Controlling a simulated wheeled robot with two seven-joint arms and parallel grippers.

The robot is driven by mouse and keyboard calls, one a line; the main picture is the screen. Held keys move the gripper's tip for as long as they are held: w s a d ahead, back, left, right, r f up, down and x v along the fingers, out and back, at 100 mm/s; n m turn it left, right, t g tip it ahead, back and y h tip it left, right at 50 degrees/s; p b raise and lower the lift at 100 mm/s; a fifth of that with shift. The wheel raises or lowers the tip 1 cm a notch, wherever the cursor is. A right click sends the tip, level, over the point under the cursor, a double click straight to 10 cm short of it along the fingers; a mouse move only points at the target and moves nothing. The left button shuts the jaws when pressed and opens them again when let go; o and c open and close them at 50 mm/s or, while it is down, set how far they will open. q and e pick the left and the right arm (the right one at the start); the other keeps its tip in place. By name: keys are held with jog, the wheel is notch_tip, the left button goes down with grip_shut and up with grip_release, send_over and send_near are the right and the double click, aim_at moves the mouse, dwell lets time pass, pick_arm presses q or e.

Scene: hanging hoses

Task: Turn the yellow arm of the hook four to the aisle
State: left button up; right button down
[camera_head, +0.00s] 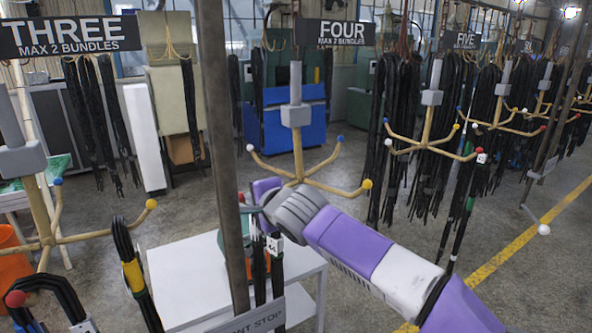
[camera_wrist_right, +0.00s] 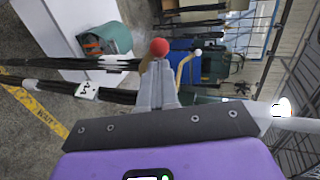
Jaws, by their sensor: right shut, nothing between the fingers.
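Hook four (camera_head: 295,115) hangs under the FOUR sign (camera_head: 333,32), a grey block with several tan arms. Its yellow-tipped arm (camera_head: 340,189) reaches to the lower right and ends in a yellow ball (camera_head: 367,184). Blue (camera_head: 340,138) and white (camera_head: 250,147) balls tip other arms. My left gripper is not in view.
Black hoses (camera_head: 277,265) with a white tag hang just below my right gripper; they also show in the wrist view (camera_wrist_right: 50,88). A grey post (camera_head: 222,130) stands in front. A white table (camera_head: 190,275) is below. A yellow floor line (camera_head: 520,240) runs at the right.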

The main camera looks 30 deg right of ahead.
jog(key=shift+s+d+r+p, duration=0.9)
jog(key=shift+r+p, duration=1.4)
jog(key=shift+r, duration=2.3)
jog(key=s+d+b, duration=0.1)
jog(key=s+b, duration=0.7)
jog(key=s, duration=0.3)
jog(key=shift+s+d, duration=0.2)
